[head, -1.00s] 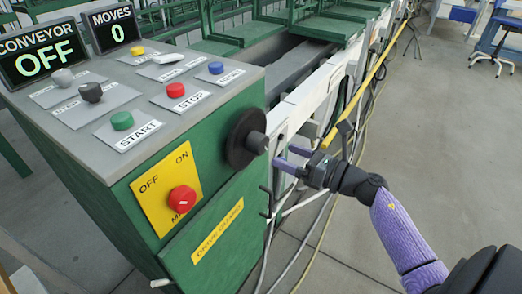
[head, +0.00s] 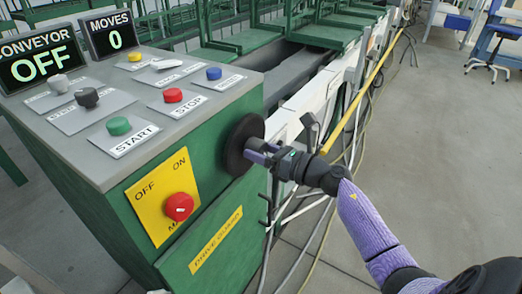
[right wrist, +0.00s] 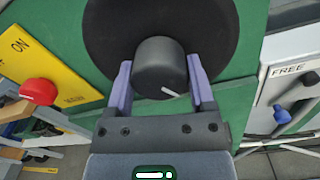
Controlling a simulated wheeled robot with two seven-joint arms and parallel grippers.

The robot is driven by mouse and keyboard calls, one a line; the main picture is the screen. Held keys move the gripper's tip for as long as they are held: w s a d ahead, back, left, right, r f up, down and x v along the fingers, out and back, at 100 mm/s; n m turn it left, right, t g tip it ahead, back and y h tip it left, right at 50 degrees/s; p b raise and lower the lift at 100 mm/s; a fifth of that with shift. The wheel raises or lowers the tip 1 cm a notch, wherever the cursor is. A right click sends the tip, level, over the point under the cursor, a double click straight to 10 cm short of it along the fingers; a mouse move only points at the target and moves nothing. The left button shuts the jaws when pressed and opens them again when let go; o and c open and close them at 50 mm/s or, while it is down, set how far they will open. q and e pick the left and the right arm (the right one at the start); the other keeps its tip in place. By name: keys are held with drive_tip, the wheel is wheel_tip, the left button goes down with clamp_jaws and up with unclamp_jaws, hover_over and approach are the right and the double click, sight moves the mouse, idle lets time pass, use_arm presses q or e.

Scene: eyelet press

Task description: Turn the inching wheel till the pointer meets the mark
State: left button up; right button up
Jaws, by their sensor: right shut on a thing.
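The inching wheel (head: 236,146) is a black disc on the end face of the green cabinet. In the right wrist view the wheel (right wrist: 108,40) has a thick dark hub knob (right wrist: 160,62) with a short white line on its face, pointing toward the lower right. My right gripper (head: 262,150) is shut on this knob. In the right wrist view its two purple fingers (right wrist: 160,82) flank the knob on both sides. No separate mark beside the wheel can be made out. My left gripper is not in view.
A yellow plate with a red OFF/ON switch (head: 179,206) is left of the wheel. The cabinet top carries several buttons, including green START (head: 118,126), and displays reading OFF (head: 42,58) and 0.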

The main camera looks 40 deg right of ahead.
clamp_jaws()
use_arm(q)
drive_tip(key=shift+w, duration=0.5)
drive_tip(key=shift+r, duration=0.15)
use_arm(e)
drive_tip(key=shift+m, duration=0.3)
